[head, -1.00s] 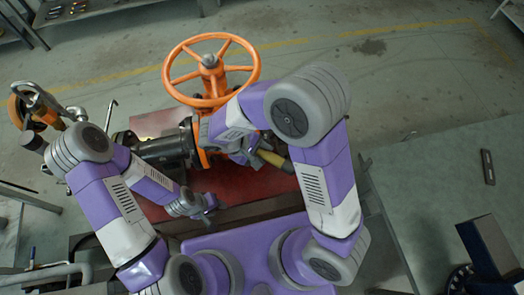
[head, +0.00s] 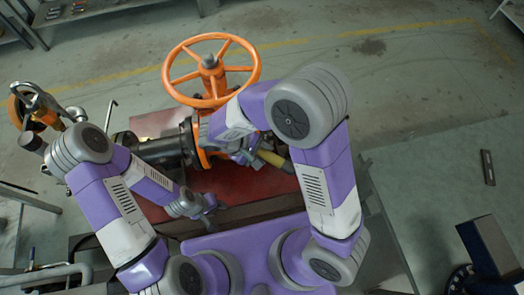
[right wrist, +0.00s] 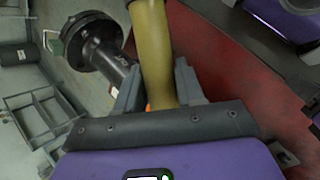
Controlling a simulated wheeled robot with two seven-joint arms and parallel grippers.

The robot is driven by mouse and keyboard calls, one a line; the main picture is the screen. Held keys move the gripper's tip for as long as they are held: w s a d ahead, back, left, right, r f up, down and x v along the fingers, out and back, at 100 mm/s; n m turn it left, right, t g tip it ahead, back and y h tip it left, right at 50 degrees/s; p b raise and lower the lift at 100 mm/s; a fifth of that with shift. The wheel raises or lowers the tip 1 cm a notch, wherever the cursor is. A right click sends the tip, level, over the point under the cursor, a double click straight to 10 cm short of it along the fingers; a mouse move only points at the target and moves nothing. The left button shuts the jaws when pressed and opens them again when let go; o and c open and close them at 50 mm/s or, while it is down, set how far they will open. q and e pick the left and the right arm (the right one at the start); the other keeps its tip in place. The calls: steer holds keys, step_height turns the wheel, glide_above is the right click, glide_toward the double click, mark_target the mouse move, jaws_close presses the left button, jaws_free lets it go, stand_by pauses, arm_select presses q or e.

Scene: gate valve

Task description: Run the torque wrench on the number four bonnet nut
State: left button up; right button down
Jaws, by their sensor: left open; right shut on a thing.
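The gate valve has an orange handwheel (head: 176,78) on top and a dark body (head: 165,150) lying over the red bench surface. My right gripper (right wrist: 158,80) is shut on the yellow handle of the torque wrench (right wrist: 154,40). The wrench handle (head: 272,158) also shows in the head view, just right of the valve bonnet. My right arm hides the wrench head and most of the bonnet, so I cannot make out the number four nut or whether the wrench sits on it. My left gripper (head: 208,207) is open and empty, low in front of the valve.
The red bench surface (head: 255,187) is bare in front of the valve. An orange and metal hoist-like fixture (head: 40,105) stands at the left beside my left arm. A dark box (head: 490,245) stands at the lower right. Open floor lies behind the valve.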

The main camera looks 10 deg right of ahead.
steer(key=shift+r, duration=0.25)
stand_by(0.4)
steer(key=shift+r+p, duration=1.5)
steer(key=shift+r, duration=0.5)
steer(key=shift+f, duration=0.1)
